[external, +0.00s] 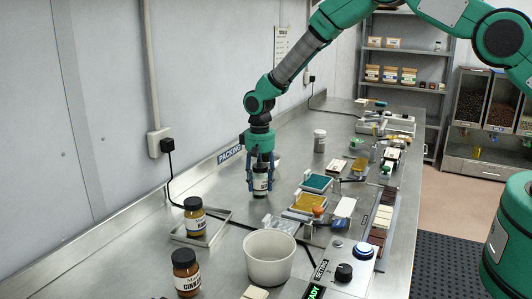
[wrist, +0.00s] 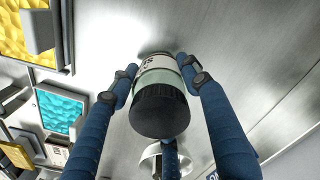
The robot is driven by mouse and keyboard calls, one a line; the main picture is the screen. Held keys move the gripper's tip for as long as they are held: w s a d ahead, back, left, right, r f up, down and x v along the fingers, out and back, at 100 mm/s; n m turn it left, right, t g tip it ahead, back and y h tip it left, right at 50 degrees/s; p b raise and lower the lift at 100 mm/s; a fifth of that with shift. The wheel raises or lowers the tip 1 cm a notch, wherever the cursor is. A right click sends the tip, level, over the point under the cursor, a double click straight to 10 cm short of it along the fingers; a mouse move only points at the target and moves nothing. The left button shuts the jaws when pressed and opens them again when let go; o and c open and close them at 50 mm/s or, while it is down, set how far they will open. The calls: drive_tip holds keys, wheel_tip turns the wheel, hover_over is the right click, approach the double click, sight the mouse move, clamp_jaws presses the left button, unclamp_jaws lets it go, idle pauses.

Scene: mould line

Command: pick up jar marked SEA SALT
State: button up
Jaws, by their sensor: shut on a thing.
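My gripper (external: 260,181) points down over the steel bench and is shut on a jar (external: 261,184). In the wrist view the held jar (wrist: 160,100) has a black ridged lid, pale greenish glass and a white label with dark print. The fingers lie on both sides of it. The print is too small and turned to read, so I cannot tell whether it says SEA SALT. The jar is upright, at or just above the bench; I cannot tell whether it touches. Another jar (external: 320,141), pale with a grey lid, stands behind to the right; its label is unreadable.
A yellow-filled jar (external: 194,217) stands on a small tray (external: 224,231). A cinnamon jar (external: 186,273) and a white tub (external: 269,259) stand in front. Teal and yellow moulds (external: 316,182) lie to the right. A black cable runs along the bench. Bench behind my gripper is fairly clear.

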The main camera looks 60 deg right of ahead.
sight(260, 166)
wheel_tip(260, 166, up, 10)
drive_tip(key=shift+f+b, duration=0.15)
drive_tip(key=shift+b, duration=0.25)
idle(0.4)
idle(0.4)
